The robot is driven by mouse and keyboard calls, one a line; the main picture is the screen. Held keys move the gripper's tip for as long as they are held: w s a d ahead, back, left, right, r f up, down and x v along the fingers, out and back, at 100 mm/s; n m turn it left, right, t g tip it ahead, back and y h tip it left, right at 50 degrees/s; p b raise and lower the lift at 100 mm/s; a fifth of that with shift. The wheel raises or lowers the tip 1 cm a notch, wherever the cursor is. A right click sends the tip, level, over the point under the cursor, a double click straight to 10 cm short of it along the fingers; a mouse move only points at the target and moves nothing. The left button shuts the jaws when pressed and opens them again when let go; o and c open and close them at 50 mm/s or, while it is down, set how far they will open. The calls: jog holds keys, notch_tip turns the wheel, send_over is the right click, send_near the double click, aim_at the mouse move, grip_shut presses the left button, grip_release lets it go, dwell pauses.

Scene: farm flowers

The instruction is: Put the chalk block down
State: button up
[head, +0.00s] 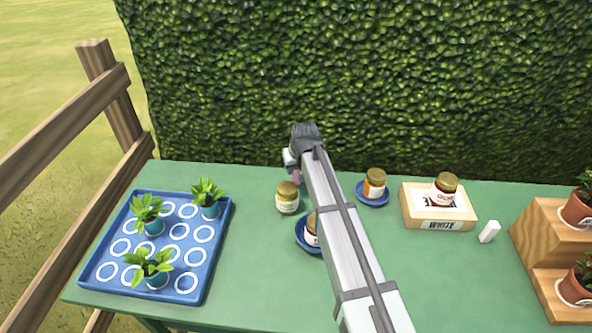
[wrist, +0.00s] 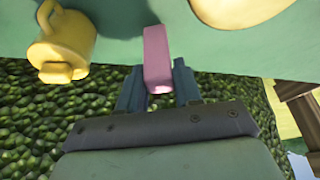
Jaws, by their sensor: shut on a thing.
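A pink chalk block (wrist: 157,58) is held between the two fingers of my gripper (wrist: 156,80) in the wrist view. The gripper is shut on it, and the block sticks out past the fingertips over the green table. In the head view my gripper (head: 291,163) is at the back edge of the table, near the hedge. A bit of the pink block (head: 296,176) shows below it. My arm hides part of the table there. I cannot tell whether the block touches the table.
A gold-lidded jar (head: 288,198) stands just in front of the gripper. A blue plant tray (head: 190,287), a box marked WHITE (head: 415,210) and a white block (head: 489,232) are on the green table (head: 258,275).

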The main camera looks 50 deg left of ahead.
jog(key=shift+f, duration=0.55)
jog(key=shift+f, duration=0.15)
jog(key=o, duration=1.1)
jog(key=shift+c, duration=0.2)
jog(key=v, duration=1.2)
jog(key=shift+s+d, duration=0.1)
